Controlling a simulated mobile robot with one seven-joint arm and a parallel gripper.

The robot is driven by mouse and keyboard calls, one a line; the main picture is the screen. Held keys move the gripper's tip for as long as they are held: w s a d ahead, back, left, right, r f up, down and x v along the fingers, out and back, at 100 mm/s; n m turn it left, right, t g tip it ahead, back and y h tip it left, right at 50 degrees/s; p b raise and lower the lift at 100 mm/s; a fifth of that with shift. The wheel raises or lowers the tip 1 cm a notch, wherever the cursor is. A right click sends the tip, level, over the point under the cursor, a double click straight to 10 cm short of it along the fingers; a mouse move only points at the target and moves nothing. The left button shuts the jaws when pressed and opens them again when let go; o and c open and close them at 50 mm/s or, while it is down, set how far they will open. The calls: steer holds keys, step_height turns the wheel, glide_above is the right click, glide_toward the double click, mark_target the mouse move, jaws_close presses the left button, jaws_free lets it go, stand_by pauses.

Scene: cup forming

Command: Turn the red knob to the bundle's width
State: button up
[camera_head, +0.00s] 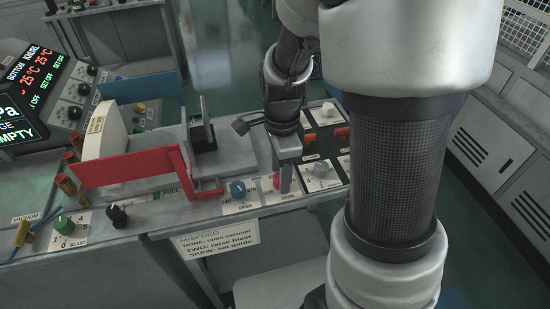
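The red knob (276,181) sits on a white label plate near the front edge of the machine's console, just right of a blue knob (237,188). My gripper (285,178) points down at the red knob, with a grey finger covering its right part. I cannot tell whether the fingers touch the knob, or how far apart they are. The knob's pointer and most of its scale are hidden or too small to read. I cannot make out a bundle for certain; a white curved piece (104,130) stands behind a red guide bar (125,168).
A grey knob (320,169) is close on the right, with red buttons behind it. A black knob (117,215) and a green knob (64,225) are at the left front. A "MISFEED" notice (217,242) hangs below the edge. A display (25,95) stands at the left.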

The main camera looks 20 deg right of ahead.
steer(key=shift+f, duration=0.1)
steer(key=c, duration=1.1)
steer(key=shift+o, duration=0.2)
